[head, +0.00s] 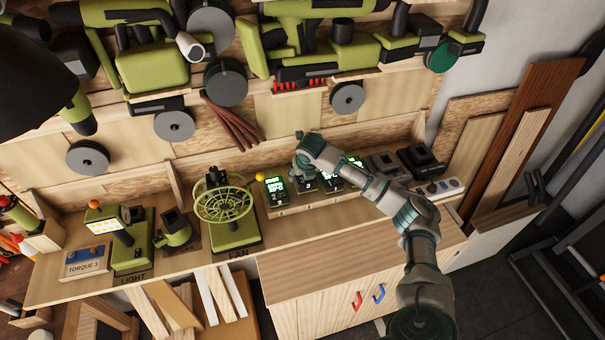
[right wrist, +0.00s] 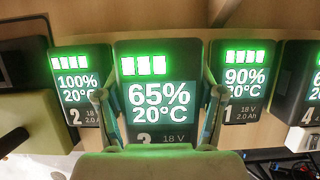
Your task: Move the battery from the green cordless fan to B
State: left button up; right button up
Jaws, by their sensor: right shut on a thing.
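The green cordless fan (head: 225,204) stands on the bench shelf above its FAN label. I cannot make out a battery on it. My right gripper (head: 302,172) is at the row of lit batteries right of the fan. In the right wrist view, my right gripper (right wrist: 157,97) has one finger on each side of the battery showing 65% (right wrist: 158,92) and is shut on it. I cannot find a B mark. My left gripper is not in view.
Batteries showing 100% (right wrist: 78,85) and 90% (right wrist: 243,82) stand close on either side. Dark chargers (head: 420,160) and a power strip (head: 438,188) are farther right. A green light (head: 128,240) stands left of the fan. Tools hang above.

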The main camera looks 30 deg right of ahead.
jog(key=shift+f, duration=0.2)
jog(key=shift+f, duration=0.75)
jog(key=shift+f, duration=0.3)
jog(key=shift+f, duration=0.4)
jog(key=o, duration=1.7)
jog(key=shift+o, duration=0.6)
jog(key=v, duration=1.2)
